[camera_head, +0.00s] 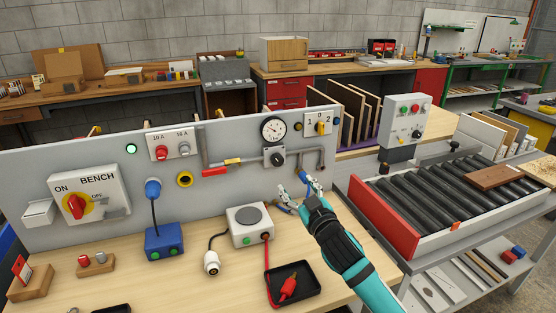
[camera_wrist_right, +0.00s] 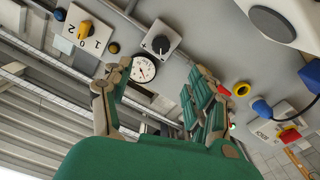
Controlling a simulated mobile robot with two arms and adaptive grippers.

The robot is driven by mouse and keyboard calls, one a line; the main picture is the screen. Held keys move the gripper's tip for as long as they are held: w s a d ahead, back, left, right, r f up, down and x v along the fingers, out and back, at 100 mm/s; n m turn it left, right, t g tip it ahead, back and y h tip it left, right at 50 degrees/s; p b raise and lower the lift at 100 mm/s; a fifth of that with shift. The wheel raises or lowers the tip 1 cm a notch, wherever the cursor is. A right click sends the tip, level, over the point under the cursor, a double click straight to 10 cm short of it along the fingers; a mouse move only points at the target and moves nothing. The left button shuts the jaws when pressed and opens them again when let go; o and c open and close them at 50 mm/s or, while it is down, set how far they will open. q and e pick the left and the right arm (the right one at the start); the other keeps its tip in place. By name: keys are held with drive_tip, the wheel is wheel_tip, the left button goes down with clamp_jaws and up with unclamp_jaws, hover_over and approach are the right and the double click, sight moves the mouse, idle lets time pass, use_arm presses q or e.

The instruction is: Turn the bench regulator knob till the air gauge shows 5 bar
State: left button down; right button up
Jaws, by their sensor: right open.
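The air gauge (camera_head: 273,129), a round white dial with a black rim, sits on the upper part of the grey bench panel. It also shows in the right wrist view (camera_wrist_right: 143,68); its reading is too small to tell. The regulator knob (camera_head: 278,159), black on a grey square plate, is just below the gauge. The knob also shows in the right wrist view (camera_wrist_right: 160,45). My right gripper (camera_head: 295,194) is open and empty, in front of the panel, below and right of the knob and apart from it. My left gripper is not in view.
Left of the knob are a pipe with a red-and-yellow handle (camera_head: 222,170) and a yellow ring socket (camera_head: 185,179). A yellow 1-0-2 switch (camera_head: 320,127) is right of the gauge. A grey box (camera_head: 249,226) and black tray (camera_head: 299,289) are on the bench. A roller conveyor (camera_head: 440,190) stands right.

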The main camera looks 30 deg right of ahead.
approach(279, 163)
drive_tip(key=p+x, duration=0.1)
drive_tip(key=x, duration=0.6)
drive_tip(key=shift+r+p, duration=0.15)
drive_tip(key=shift+p, duration=0.15)
drive_tip(key=shift+x, duration=1.1)
drive_tip(key=shift+w+d, duration=0.1)
drive_tip(key=shift+w, duration=0.45)
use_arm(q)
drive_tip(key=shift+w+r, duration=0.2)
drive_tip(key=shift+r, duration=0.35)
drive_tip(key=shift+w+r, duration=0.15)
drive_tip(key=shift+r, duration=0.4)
use_arm(e)
drive_tip(key=c, duration=1.1)
